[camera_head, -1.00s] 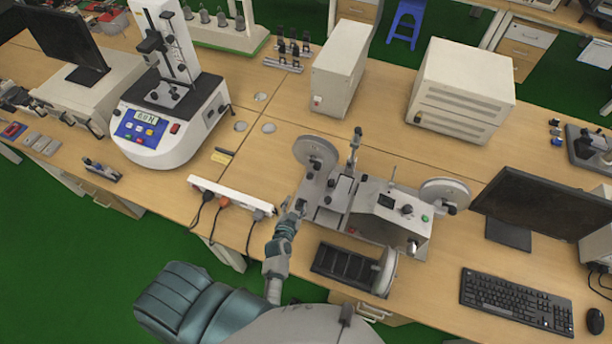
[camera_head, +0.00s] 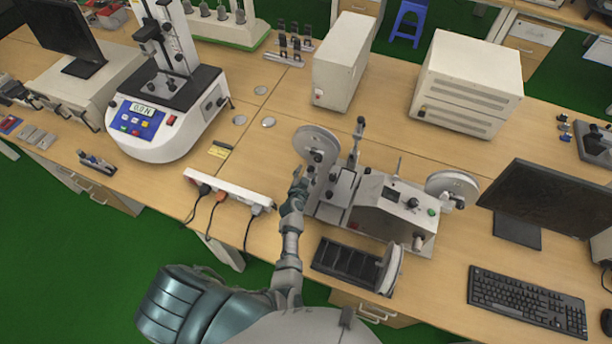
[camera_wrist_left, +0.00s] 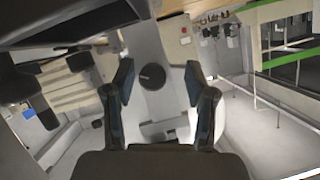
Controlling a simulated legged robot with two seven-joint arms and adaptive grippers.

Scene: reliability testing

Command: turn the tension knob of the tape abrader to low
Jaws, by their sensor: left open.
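The tape abrader (camera_head: 362,215) is a light grey machine with a reel (camera_head: 315,145) at its left and another reel (camera_head: 452,184) at its right. My left gripper (camera_head: 299,187) is at the left end of the machine, just below the left reel. In the left wrist view, a round dark knob (camera_wrist_left: 152,77) on a pale surface shows between the two spread, bluish fingers (camera_wrist_left: 159,85). In the head view this knob is hidden or too small to make out. My right gripper is not in view.
A white power strip (camera_head: 228,189) with plugged cables lies left of my arm. A black roller tray (camera_head: 345,262) with a disc (camera_head: 390,270) sits in front of the machine. A monitor (camera_head: 545,208) and keyboard (camera_head: 527,302) stand to the right. Bare tabletop shows behind the machine.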

